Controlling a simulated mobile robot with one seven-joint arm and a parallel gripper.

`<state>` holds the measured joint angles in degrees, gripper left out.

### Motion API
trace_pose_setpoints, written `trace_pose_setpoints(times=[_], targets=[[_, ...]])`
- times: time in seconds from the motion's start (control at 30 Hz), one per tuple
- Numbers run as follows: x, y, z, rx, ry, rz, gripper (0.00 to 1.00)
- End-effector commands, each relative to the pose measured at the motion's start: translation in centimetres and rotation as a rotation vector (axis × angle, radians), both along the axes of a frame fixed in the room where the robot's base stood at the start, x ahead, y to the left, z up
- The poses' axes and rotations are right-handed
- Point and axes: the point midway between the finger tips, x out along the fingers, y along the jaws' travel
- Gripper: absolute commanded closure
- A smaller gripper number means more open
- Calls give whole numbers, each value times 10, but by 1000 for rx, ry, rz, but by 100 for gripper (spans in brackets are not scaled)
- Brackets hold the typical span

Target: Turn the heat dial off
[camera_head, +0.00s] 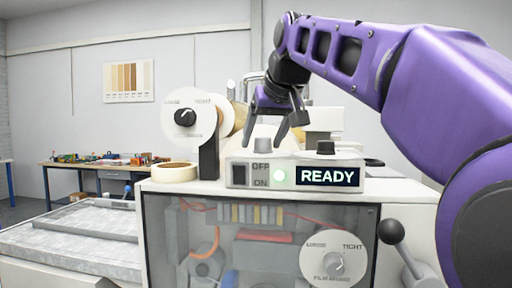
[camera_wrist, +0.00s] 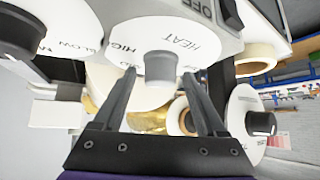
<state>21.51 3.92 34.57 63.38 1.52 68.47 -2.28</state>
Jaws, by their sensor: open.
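The heat dial (camera_wrist: 110,40) is a white disc marked HEAT and HIGH with a grey knob (camera_wrist: 162,66), in the upper middle of the wrist view. My gripper (camera_wrist: 160,78) is open and empty. Its two fingers point at the dial, with the knob between their tips in the picture; I cannot tell whether they touch it. Where the knob points is not readable. In the head view my gripper (camera_head: 265,139) hangs over the control box (camera_head: 236,160), and the heat dial cannot be made out there.
A tension dial (camera_head: 186,117) and a tape roll (camera_head: 174,172) stand left. A lever (camera_head: 391,231) is at right.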

Motion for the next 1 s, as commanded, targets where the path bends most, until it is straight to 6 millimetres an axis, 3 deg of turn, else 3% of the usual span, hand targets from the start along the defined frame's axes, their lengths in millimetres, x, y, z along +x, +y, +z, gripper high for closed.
trace_pose_setpoints(times=[0.3,0.73,1.0], targets=[[0,0,-1,0,0,0,26],[0,0,-1,1,0,1,100],[0,0,-1,1,1,17,100]])
